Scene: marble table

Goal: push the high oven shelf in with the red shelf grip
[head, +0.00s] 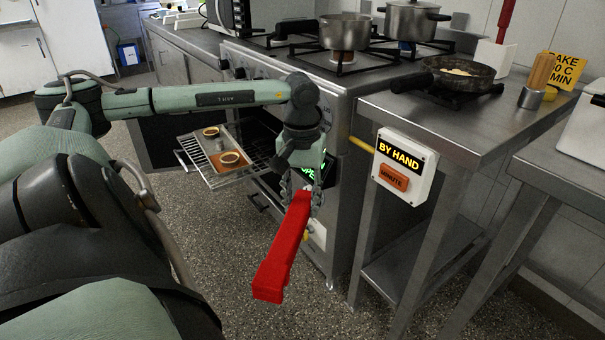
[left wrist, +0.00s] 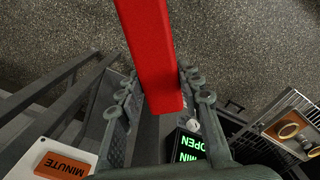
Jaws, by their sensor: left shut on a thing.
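The red shelf grip (head: 283,250) is a long red bar held in my left gripper (head: 303,192), hanging down and to the left in the head view. In the left wrist view the red shelf grip (left wrist: 152,55) passes between the two fingers of my left gripper (left wrist: 158,98), which are shut on it. A wire oven shelf (head: 215,180) sticks out of the dark oven opening, to the left of the gripper and apart from the grip. A tray with two small round dishes rests on it. The shelf also shows at the right of the left wrist view (left wrist: 290,110). My right gripper is not in view.
The steel oven (head: 340,200) has a green lit display (left wrist: 188,146) reading "OPEN", partly hidden by my gripper. A white box (head: 405,168) marked "BY HAND", with an orange "MINUTE" button, is right of my gripper. Open floor (head: 215,250) lies in front.

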